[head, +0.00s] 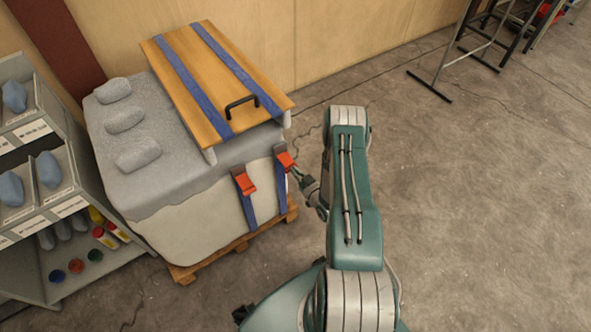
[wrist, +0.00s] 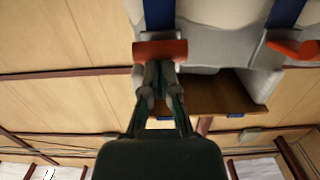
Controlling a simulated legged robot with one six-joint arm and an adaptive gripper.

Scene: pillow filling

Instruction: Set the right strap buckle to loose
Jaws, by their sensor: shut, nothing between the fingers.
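The right strap buckle (head: 285,161) is red and sits on the right blue strap (head: 281,192), on the front face of the grey-topped block (head: 185,222). The left buckle (head: 246,184) is also red. My gripper (head: 297,171) is at the right buckle, on its right side. In the wrist view, my gripper (wrist: 159,76) has its fingers together with nothing between them. Its tips meet the edge of the right buckle (wrist: 160,50); I cannot tell if they press on it. The left buckle shows at the right edge (wrist: 292,48). The buckle setting cannot be read.
A wooden board (head: 207,76) with two blue straps and a black handle (head: 241,103) lies over the block. A pallet (head: 190,270) is underneath. A shelf (head: 60,215) with bins stands at left. The floor at right is clear up to a metal frame (head: 465,50).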

